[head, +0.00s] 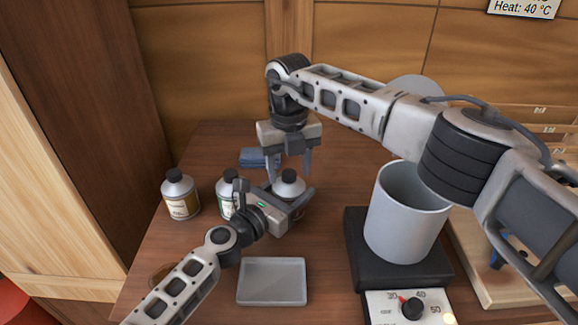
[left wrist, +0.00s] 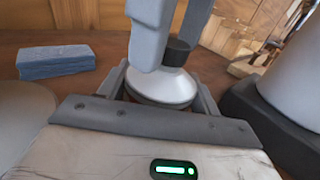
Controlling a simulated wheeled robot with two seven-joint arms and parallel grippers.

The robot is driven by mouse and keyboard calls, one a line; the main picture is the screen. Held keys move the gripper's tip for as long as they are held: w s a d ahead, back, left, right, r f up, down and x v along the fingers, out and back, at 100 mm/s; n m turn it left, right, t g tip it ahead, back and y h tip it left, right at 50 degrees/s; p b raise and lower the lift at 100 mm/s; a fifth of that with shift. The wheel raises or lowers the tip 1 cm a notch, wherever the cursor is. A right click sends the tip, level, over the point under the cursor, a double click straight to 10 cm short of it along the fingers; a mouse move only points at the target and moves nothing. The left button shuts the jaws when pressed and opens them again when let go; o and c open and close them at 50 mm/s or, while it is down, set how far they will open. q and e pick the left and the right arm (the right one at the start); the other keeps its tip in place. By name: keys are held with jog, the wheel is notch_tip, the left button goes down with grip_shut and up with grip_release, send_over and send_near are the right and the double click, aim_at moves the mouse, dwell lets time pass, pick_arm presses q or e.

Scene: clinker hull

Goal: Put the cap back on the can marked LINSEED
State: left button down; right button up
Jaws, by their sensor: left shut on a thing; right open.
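A silver can (head: 290,188) with a black cap (head: 289,175) stands at the middle of the table. My left gripper (head: 291,194) is shut on this can's body. In the left wrist view the can's pale shoulder (left wrist: 160,88) sits between the fingers, with the black cap (left wrist: 178,52) on its neck. My right gripper (head: 289,172) is open, pointing down from above, its fingers on either side of the cap. One of its fingers partly hides the cap in the left wrist view. The held can's label is hidden, so I cannot tell whether it reads LINSEED.
Two more black-capped cans stand to the left, one at the far left (head: 181,197) and one beside my left gripper (head: 227,187). A grey tray (head: 272,292) lies in front. A large grey pot (head: 405,225) stands on a hot plate (head: 436,272) at right. A blue block (head: 252,157) lies behind.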

notch_tip(320, 180, up, 12)
dwell(0.5)
pick_arm(q)
jog(key=shift+c, duration=1.2)
grip_release()
jog(key=p+v, duration=0.1)
jog(key=v, duration=0.5)
jog(key=shift+s+a, duration=0.2)
jog(key=shift+s, duration=0.1)
jog(key=b+v, duration=0.1)
jog(key=v, duration=0.7)
jog(key=shift+s, duration=0.1)
jog(key=shift+s+a, duration=0.4)
pick_arm(e)
jog(key=shift+f, duration=0.2)
